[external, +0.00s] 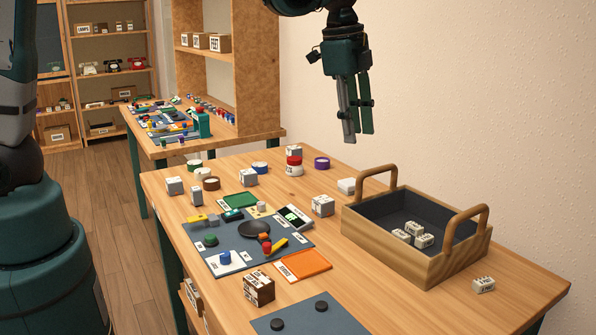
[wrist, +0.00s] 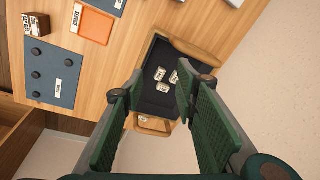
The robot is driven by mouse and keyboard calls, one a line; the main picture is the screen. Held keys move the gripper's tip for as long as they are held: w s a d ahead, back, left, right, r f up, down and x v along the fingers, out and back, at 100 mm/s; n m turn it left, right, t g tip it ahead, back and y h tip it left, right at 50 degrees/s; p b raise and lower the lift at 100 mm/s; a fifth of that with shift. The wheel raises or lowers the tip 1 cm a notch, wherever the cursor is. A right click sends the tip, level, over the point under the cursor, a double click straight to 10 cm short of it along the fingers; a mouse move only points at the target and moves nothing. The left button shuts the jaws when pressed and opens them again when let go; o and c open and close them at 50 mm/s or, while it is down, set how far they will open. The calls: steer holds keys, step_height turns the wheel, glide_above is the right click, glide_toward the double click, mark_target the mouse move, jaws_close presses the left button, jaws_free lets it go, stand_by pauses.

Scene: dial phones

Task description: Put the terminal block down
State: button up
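Three small white labelled blocks (external: 413,234) lie on the dark floor of the wooden tray (external: 402,259). They also show in the wrist view (wrist: 167,79), seen through the gap between my fingers. Another white labelled block (external: 484,285) lies on the table to the right of the tray. The labels are too small to read, so I cannot tell which one is the terminal block. My gripper (external: 357,136) hangs high above the table, behind the tray in the picture, pointing down.
The tray has two raised handles (external: 466,222). White boxes (external: 323,205) and coloured rolls stand behind. A brown box (external: 259,288) and another mat (external: 310,318) are in front.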

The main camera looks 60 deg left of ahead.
steer(key=s+a+r+n+t, duration=0.1)
steer(key=s+a+r+n, duration=0.3)
steer(key=s, duration=0.4)
steer(key=s+a+r+n+t, duration=0.1)
steer(key=s+a+r+n, duration=0.1)
steer(key=s+a+r, duration=0.45)
steer(key=s+a+f+n+t, duration=0.1)
steer(key=s+a+f+n, duration=0.1)
steer(key=s, duration=0.6)
steer(key=s+a+f+n+t, duration=0.2)
steer(key=s+n, duration=0.3)
steer(key=s, duration=0.3)
steer(key=shift+s+a+f, duration=0.2)
steer(key=shift+a+f, duration=0.1)
steer(key=shift+f, duration=0.2)
stand_by(4.4)
